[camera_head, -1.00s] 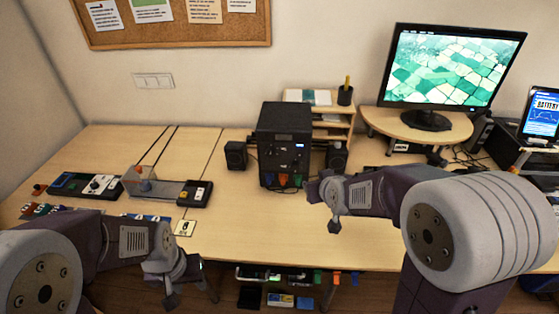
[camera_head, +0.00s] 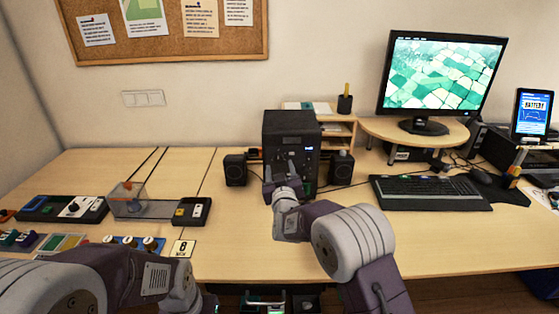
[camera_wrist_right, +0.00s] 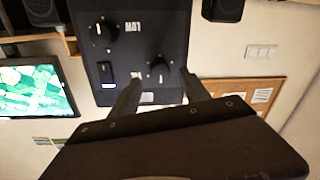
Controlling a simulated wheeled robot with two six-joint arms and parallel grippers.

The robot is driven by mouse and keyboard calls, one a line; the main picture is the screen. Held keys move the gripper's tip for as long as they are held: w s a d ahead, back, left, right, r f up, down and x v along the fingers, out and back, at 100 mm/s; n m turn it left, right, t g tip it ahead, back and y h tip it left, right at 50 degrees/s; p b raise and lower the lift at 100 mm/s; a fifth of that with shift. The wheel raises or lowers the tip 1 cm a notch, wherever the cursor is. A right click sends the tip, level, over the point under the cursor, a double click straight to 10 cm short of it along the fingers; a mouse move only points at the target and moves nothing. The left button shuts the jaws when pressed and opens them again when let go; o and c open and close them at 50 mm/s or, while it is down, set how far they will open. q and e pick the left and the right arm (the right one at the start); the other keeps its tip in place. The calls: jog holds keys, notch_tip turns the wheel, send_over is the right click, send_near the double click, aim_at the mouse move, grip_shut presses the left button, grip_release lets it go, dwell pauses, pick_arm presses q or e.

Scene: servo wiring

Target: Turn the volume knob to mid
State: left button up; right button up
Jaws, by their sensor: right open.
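The black box with a control panel (camera_head: 303,130) stands upright at the back middle of the table. In the right wrist view its panel (camera_wrist_right: 120,12) appears upside down, with two black round knobs, one at upper left (camera_wrist_right: 103,30) and one lower (camera_wrist_right: 159,70). I cannot read for sure which is the volume knob. My right gripper (camera_head: 280,172) is in front of the panel; in its wrist view the open fingers (camera_wrist_right: 163,84) point at the lower knob, one on either side in the picture. Contact cannot be told. My left gripper (camera_head: 203,301) is low at the front edge, its jaws unclear.
Two small black speakers flank the box, left (camera_head: 235,170) and right (camera_head: 341,168). A keyboard (camera_head: 428,191) and monitor (camera_head: 443,75) are at the right. Switch panels (camera_head: 62,208) and a clear-covered unit (camera_head: 140,205) lie at the left. The table between is mostly free.

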aim_at(279, 162)
jog(key=shift+w+a, duration=0.1)
jog(key=shift+w, duration=1.75)
grip_shut()
jog(key=shift+f, duration=0.1)
